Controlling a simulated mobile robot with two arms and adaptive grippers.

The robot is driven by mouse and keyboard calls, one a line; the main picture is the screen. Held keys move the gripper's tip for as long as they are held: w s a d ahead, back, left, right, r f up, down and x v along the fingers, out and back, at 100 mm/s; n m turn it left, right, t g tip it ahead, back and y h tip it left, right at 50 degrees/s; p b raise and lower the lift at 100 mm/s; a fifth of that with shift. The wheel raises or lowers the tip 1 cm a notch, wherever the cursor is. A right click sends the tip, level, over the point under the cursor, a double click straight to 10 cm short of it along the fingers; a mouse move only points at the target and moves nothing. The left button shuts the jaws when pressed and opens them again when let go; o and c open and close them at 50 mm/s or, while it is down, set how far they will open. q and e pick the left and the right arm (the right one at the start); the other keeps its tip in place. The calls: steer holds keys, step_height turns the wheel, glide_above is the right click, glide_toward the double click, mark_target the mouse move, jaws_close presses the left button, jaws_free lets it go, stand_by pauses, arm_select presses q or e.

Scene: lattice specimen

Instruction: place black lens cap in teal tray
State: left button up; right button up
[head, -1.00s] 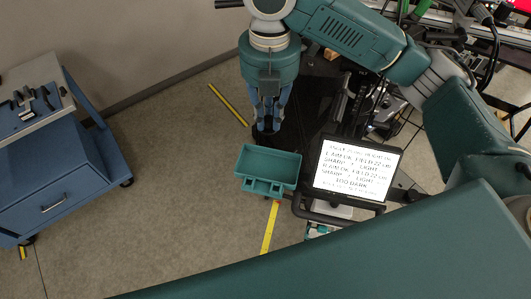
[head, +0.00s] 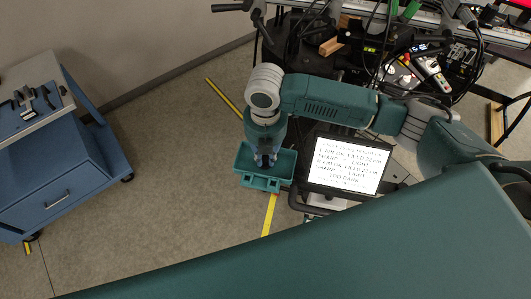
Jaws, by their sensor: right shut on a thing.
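The teal tray (head: 244,166) is at the middle of the head view, just left of the lit screen. My right gripper (head: 266,160) points down over the tray, with its wrist covering the tray's back part. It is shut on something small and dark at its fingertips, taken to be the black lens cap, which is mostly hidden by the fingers. I cannot tell whether the cap touches the tray floor. My left gripper is not in view.
A lit screen (head: 345,165) stands close to the tray's right side. A blue cart (head: 55,180) with tools on top is at the left. A cluttered bench (head: 400,60) with cables is at the back right. Open floor lies left of the tray.

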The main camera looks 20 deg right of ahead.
mark_target(266, 158)
steer(key=shift+f, duration=0.15)
steer(key=o, duration=0.7)
steer(key=shift+o, duration=0.2)
step_height(266, 158, up, 12)
steer(key=b, duration=0.4)
steer(key=shift+r, duration=0.2)
